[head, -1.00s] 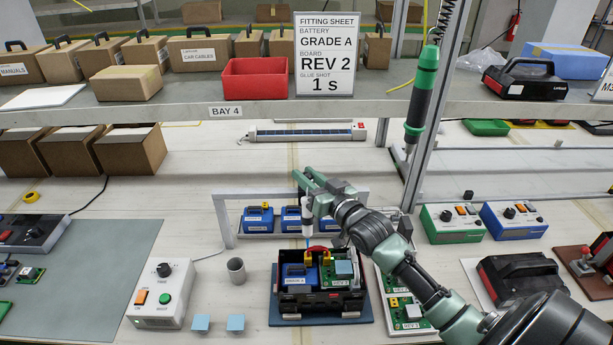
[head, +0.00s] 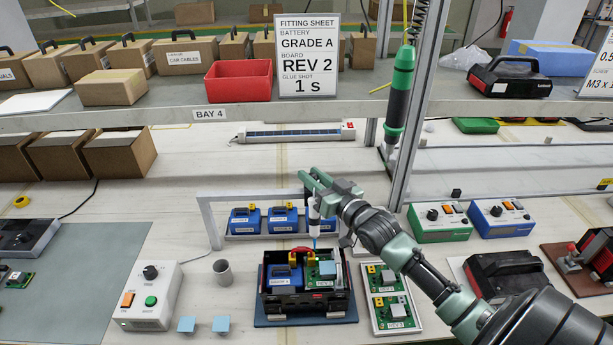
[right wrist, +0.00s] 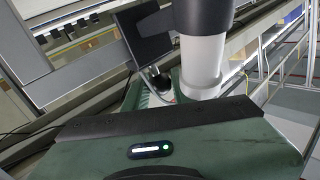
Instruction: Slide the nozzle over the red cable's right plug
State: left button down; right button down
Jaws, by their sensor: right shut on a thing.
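The white body also shows in the right wrist view (right wrist: 202,60), under a dark upper part. The nozzle tip appears just above the right yellow plug; the exact gap cannot be told. The red cable (head: 300,249) arches at the back of an open black case (head: 305,304). Its left yellow plug (head: 294,260) is by a blue battery (head: 281,277); the right side is by a green REV 2 board (head: 325,281). My left gripper is not in view.
A frame (head: 205,222) with several blue batteries stands behind the case. A tray of green boards (head: 393,298) lies to its right. A grey cup (head: 222,272) and a white control box (head: 150,297) stand left. A green screwdriver (head: 397,100) hangs at the back right.

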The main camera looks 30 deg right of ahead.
aim_at(313, 210)
jog(key=shift+w+a, duration=0.1)
jog(key=c, duration=1.5)
grip_release()
jog(key=shift+w+a, duration=0.15)
jog(key=shift+a, duration=0.1)
jog(key=o, duration=0.3)
jog(key=shift+w+a, duration=0.1)
jog(key=shift+a, duration=0.05)
jog(key=shift+o, duration=0.2)
jog(key=shift+d, duration=0.2)
jog(key=shift+s+f, duration=0.1)
jog(key=shift+s, duration=0.45)
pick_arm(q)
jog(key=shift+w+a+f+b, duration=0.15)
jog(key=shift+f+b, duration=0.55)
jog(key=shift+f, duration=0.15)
pick_arm(e)
jog(key=s, duration=0.7)
jog(key=shift+d, duration=0.15)
